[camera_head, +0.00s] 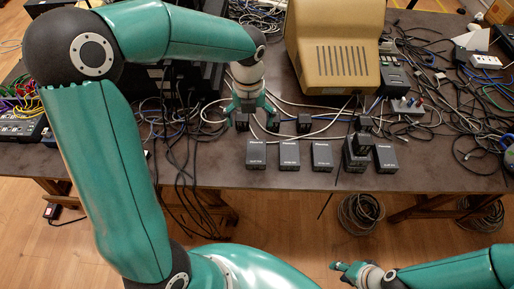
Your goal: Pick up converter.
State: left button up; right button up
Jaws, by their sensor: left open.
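Several small dark boxes with pale lettering stand in a row near the table's front edge: one at the left end (256,154), others beside it (289,154) (322,155), and one at the right end (386,159). I cannot tell for certain which thing is the converter. My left gripper (256,113) points down, open, behind the left boxes and apart from them. Small black blocks show at its fingertips; whether these are finger pads or objects is unclear. My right gripper (348,270) is low in front of the table, away from the boxes; its jaws are unclear.
A small black cube (304,123) lies right of my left gripper. A beige monitor (335,55) stands behind. Tangled cables (465,110) cover the table's right side, and more hang over the front edge. A coiled cable (360,213) lies on the floor. The front strip of table is mostly clear.

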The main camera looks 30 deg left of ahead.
pick_arm(q)
send_over(256, 152)
jog(key=f, duration=0.8)
jog(key=shift+w+a+f, duration=0.15)
jog(key=shift+a+f, duration=0.15)
jog(key=shift+f, duration=0.05)
jog(key=shift+d+f, duration=0.15)
jog(key=shift+f, duration=1.45)
jog(key=shift+d+f, duration=0.15)
jog(key=shift+f, duration=1.4)
jog(key=c, duration=1.5)
